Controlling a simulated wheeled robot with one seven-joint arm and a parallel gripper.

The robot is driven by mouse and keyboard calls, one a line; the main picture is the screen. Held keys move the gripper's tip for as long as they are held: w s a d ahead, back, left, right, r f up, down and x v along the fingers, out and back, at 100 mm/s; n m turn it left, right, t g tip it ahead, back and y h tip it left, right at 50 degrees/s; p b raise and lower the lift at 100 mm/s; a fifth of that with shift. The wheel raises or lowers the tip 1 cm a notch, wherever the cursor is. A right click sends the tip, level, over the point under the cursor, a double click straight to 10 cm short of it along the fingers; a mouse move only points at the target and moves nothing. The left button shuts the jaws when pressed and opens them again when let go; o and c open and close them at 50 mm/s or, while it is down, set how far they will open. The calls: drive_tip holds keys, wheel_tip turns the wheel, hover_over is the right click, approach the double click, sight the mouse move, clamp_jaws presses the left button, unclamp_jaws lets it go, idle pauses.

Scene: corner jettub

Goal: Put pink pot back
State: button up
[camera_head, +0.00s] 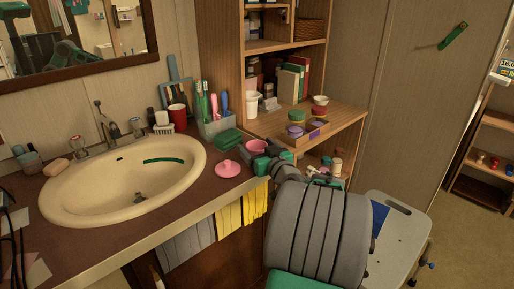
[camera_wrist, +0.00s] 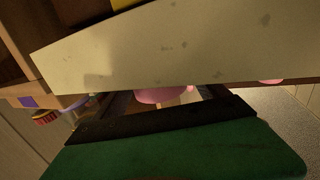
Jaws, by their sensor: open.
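In the head view the pink pot (camera_head: 257,146) sits on the brown counter near its right end, beside the wooden shelf. The pink lid (camera_head: 228,169) lies on the counter to its left. My gripper (camera_head: 267,158) is open at the counter edge, right by the pot; its green parts hide some of the pot's lower right. In the wrist view the pink pot (camera_wrist: 162,95) shows beyond the pale counter edge, in front of my open gripper. A small pink piece, likely the lid (camera_wrist: 270,81), shows at right. Whether my fingers touch the pot, I cannot tell.
The wooden shelf (camera_head: 345,116) holds small lidded pots and books. A green box (camera_head: 228,138) and a toothbrush holder (camera_head: 215,126) stand behind the pot. The sink (camera_head: 120,190) is at left. Yellow cloth (camera_head: 255,202) hangs below the counter edge.

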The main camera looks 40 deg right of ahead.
drive_tip(key=shift+r+p, duration=0.3)
drive_tip(key=v, duration=1.2)
